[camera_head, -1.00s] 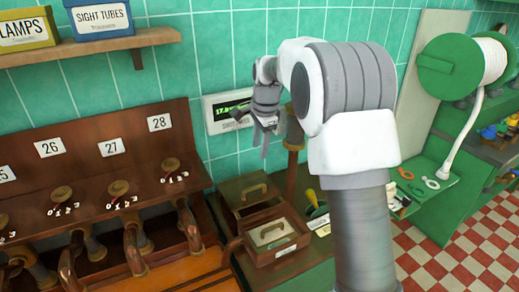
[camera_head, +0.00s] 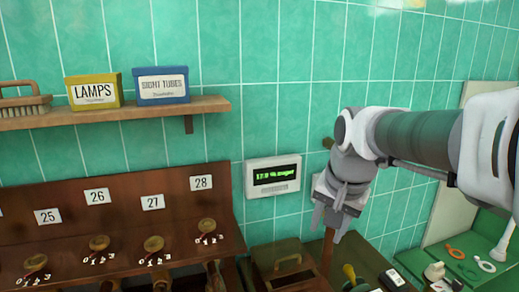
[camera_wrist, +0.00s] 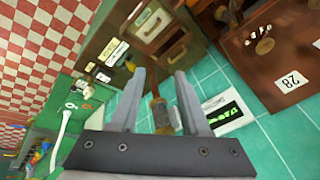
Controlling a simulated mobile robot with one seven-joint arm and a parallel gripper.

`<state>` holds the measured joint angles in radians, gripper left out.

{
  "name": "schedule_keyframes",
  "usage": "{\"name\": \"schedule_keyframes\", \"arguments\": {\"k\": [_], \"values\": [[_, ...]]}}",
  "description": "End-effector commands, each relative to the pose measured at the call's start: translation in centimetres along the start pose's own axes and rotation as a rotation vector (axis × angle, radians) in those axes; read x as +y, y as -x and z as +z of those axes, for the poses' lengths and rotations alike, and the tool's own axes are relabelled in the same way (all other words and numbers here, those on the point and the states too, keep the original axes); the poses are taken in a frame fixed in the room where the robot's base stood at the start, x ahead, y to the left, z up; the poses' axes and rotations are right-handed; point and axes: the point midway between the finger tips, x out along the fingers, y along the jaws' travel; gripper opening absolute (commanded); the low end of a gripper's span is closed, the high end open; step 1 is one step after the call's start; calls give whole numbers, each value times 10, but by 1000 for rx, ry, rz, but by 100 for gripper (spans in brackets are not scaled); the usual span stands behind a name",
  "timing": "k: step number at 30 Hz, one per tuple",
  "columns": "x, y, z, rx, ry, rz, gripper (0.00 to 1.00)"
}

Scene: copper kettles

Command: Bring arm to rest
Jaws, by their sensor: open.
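My gripper (camera_head: 335,212) is raised in front of the teal tiled wall, at the right of the middle in the head view. In the wrist view my gripper (camera_wrist: 160,92) shows two grey fingers spread apart. No object is held between them. A brown post with a dark end (camera_wrist: 162,112) shows behind the gap between the fingers. My arm reaches in from the right edge of the head view.
A display box (camera_head: 273,176) with green text hangs on the wall left of my gripper. A wooden panel (camera_head: 110,215) with numbered plates and knobs stands at left. A shelf (camera_head: 110,112) holds two boxes and a brush. Wooden boxes (camera_head: 288,262) sit below.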

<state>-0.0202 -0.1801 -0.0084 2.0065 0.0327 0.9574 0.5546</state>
Motion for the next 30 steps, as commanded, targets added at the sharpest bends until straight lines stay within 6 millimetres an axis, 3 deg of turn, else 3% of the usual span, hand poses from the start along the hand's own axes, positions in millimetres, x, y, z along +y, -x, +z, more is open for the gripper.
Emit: {"name": "schedule_keyframes", "arguments": {"k": [6,15,21,30], "values": [[39,24,55,59,225,-16,46],[83,26,116,125,491,-11,46],[94,23,131,140,561,-6,46],[95,23,132,139,566,-6,46]]}}
